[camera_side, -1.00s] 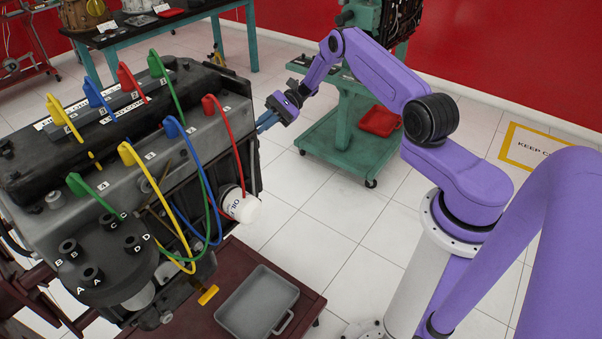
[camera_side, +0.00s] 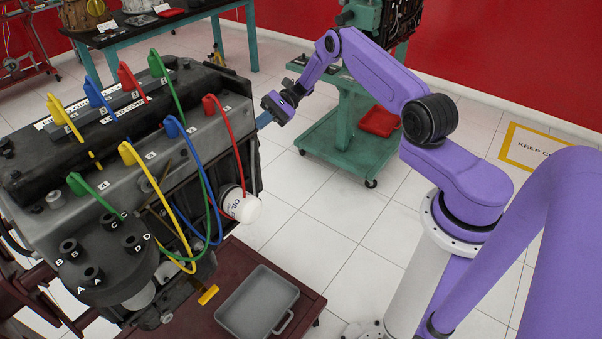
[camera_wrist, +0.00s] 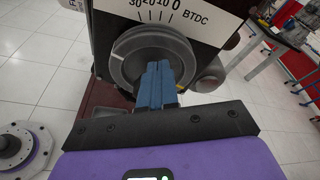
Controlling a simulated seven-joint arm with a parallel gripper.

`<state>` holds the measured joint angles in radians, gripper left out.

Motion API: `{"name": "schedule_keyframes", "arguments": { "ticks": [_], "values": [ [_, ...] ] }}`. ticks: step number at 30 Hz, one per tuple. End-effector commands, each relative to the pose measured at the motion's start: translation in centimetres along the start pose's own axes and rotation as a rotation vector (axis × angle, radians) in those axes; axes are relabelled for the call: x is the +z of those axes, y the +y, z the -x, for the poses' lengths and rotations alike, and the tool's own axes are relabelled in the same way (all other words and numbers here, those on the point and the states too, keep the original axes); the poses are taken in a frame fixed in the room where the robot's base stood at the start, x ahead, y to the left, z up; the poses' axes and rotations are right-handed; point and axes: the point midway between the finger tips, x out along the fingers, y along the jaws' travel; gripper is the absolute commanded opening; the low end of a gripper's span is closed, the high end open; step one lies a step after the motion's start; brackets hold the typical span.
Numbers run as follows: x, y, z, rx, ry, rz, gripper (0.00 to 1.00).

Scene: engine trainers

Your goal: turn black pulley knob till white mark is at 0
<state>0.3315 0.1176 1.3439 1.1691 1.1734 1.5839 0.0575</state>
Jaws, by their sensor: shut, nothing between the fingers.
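The dark grey pulley knob (camera_wrist: 125,65) is in the upper middle of the wrist view, below a white scale plate (camera_wrist: 205,20) marked 30, 20, 10, 0 and BTDC. A pale arc shows on the knob's upper left rim. In the side view my gripper (camera_side: 264,120) is at the engine's far right end, where the knob is hidden.
The engine (camera_side: 110,150) with its coloured leads fills the left of the side view. A white oil filter (camera_side: 242,207) juts out below the gripper. A grey tray (camera_side: 257,300) sits on the dark red stand. A green cart (camera_side: 345,135) stands behind the arm.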

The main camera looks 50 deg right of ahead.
Motion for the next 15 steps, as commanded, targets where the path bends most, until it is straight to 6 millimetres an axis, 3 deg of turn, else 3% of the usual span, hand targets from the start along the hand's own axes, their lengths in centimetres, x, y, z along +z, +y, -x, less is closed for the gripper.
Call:
{"name": "schedule_keyframes", "arguments": {
  "ticks": [15],
  "values": [
    [-0.9, -0.2, 4.7, -0.012, 0.006, 0.004, 0.0]
  ]
}}
